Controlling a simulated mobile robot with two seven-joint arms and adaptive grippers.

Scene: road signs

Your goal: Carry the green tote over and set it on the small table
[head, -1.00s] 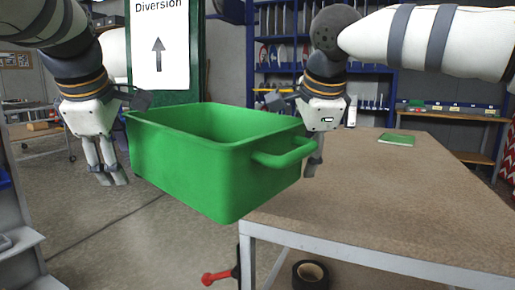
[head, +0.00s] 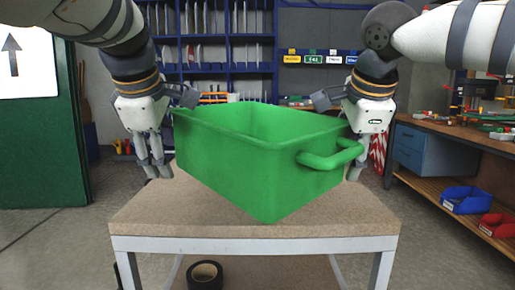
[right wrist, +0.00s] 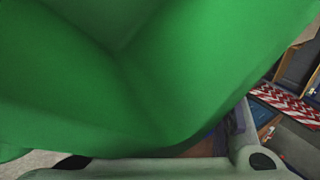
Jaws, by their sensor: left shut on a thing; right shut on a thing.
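The green tote (head: 245,165) is held between my two grippers and looks empty from this angle. It appears to be over the small table (head: 140,210), with its lower corner near the tabletop in the picture; I cannot tell whether it touches. My left gripper (head: 155,158) is shut at the tote's left end, its grip partly hidden behind the wall. My right gripper (head: 352,160) is shut at the handle on the right end. In the right wrist view the tote (right wrist: 150,80) fills most of the picture.
A green board with a sign (head: 40,130) stands at left. A workbench (head: 465,140) with a blue bin (head: 465,199) and a red bin (head: 498,224) on its lower shelf is at right. Blue shelving (head: 225,45) stands behind.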

